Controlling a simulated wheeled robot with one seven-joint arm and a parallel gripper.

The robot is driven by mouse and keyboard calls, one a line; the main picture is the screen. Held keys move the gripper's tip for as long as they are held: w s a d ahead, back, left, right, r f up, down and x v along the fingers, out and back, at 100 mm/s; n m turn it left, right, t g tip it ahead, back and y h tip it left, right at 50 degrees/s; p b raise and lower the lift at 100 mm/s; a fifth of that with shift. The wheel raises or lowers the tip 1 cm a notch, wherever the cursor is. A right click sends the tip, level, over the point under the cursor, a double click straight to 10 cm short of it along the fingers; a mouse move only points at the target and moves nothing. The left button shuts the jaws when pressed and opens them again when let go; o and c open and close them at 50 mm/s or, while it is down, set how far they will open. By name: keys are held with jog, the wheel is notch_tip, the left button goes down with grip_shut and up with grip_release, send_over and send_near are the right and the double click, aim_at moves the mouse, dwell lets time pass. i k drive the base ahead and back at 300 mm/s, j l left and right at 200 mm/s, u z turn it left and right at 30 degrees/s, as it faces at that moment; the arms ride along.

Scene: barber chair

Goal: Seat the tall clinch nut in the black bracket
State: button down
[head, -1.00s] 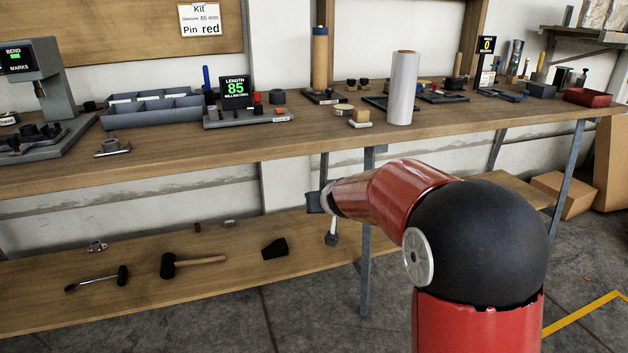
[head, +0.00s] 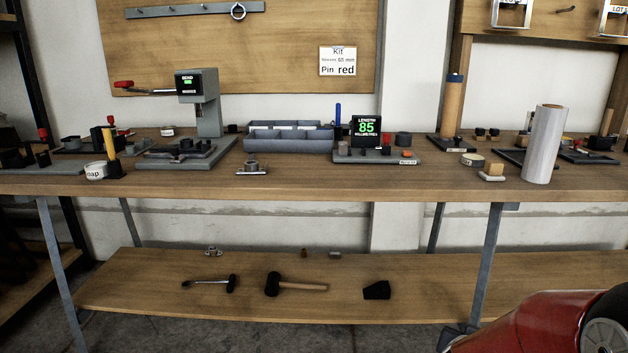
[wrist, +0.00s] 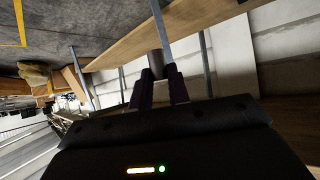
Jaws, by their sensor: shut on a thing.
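My gripper is shut on a grey metal cylinder (wrist: 156,63), which looks like the tall clinch nut. In the wrist view my gripper (wrist: 157,82) has its two dark fingers on either side of it. In the head view only a dark end of my gripper (head: 449,338) shows low, in front of the lower shelf. The black bracket is not clear. Small dark parts sit on the grey base of the BEND press (head: 208,115) at the bench's left, but I cannot tell whether one is the bracket.
The workbench (head: 340,183) carries a divided grey tray (head: 288,144), the LENGTH 85 stand (head: 366,130), a small metal fixture (head: 252,168) and a white roll (head: 543,145). The lower shelf (head: 200,310) holds a mallet (head: 297,286) and a black wedge (head: 376,290). The bench's front strip is partly clear.

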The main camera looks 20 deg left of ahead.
aim_at(186, 143)
jog(key=k+j, duration=0.1)
jog(key=j, duration=0.4)
jog(key=k+j, duration=0.1)
jog(key=j, duration=0.4)
jog(key=k+j, duration=0.1)
jog(key=j, duration=0.4)
jog(key=k+j, duration=0.15)
jog(key=j, duration=0.35)
jog(key=k+j, duration=0.1)
jog(key=j, duration=0.35)
